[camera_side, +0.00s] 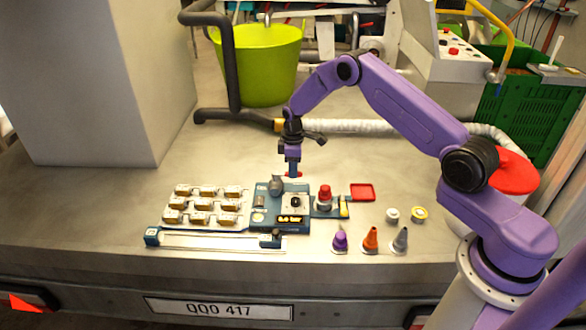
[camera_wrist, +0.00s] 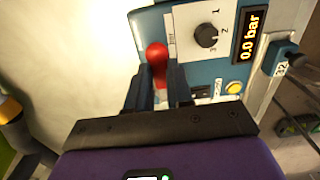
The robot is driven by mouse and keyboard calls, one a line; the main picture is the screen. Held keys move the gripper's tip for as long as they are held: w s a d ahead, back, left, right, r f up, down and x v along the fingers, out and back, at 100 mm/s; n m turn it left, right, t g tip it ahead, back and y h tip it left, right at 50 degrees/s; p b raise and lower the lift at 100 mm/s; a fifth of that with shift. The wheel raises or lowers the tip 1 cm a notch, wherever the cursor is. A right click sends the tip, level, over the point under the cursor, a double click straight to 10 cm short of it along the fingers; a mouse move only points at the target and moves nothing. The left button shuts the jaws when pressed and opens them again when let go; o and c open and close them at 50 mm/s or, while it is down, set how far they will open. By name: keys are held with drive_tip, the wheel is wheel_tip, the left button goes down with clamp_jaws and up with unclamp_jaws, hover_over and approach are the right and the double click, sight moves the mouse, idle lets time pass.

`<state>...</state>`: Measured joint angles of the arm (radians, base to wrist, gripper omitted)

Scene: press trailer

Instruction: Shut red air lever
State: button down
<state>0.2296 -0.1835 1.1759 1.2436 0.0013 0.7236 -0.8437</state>
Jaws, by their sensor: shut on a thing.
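The red air lever (camera_wrist: 157,55) stands at the edge of the blue control panel (camera_wrist: 220,75) in the wrist view. My gripper (camera_wrist: 157,80) has one finger on each side of the lever and is shut on it; the lever's lower part is partly hidden between the fingers. The display (camera_wrist: 250,35) reads 0.0 bar.
The panel carries a black knob (camera_wrist: 206,36) and a yellow button (camera_wrist: 234,87). In the side view, a tray of small parts (camera_side: 190,219) lies left. A red-capped piece (camera_side: 325,194), a red tray (camera_side: 362,192) and several nozzles (camera_side: 371,238) stand right. A green bucket (camera_side: 256,65) is behind.

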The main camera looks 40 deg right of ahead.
drive_tip(key=shift+w+r, duration=0.1)
drive_tip(key=c, duration=1)
unclamp_jaws()
wheel_tip(320, 180, up, 17)
drive_tip(key=shift+r, duration=0.2)
